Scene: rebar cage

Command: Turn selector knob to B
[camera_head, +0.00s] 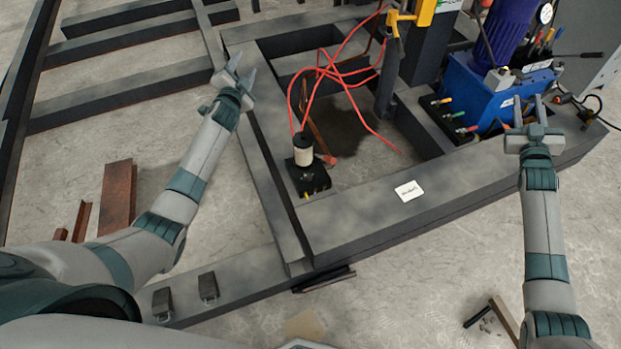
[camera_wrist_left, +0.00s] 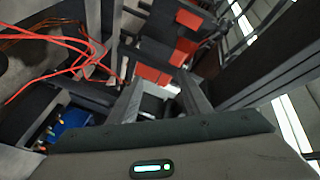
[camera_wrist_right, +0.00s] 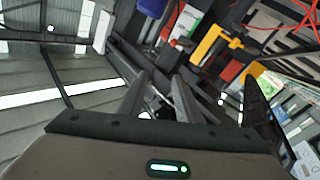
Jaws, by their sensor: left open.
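I cannot make out a selector knob or a letter B in any view. A blue hydraulic unit (camera_head: 485,92) stands at the upper right of the head view. A black valve block (camera_head: 450,118) with coloured levers is at its left side. My right gripper (camera_head: 529,104) is open and empty in front of the blue unit, fingers pointing up and away; its fingers also show in the right wrist view (camera_wrist_right: 160,92). My left gripper (camera_head: 241,70) is open and empty over the left frame beam, apart from the unit; its fingers show in the left wrist view (camera_wrist_left: 161,92).
A dark steel frame (camera_head: 385,215) fills the middle, with a white label (camera_head: 409,191) on its front beam. Red hoses (camera_head: 325,75) run over it to a black block (camera_head: 309,177). A yellow fixture (camera_head: 412,14) stands at the back.

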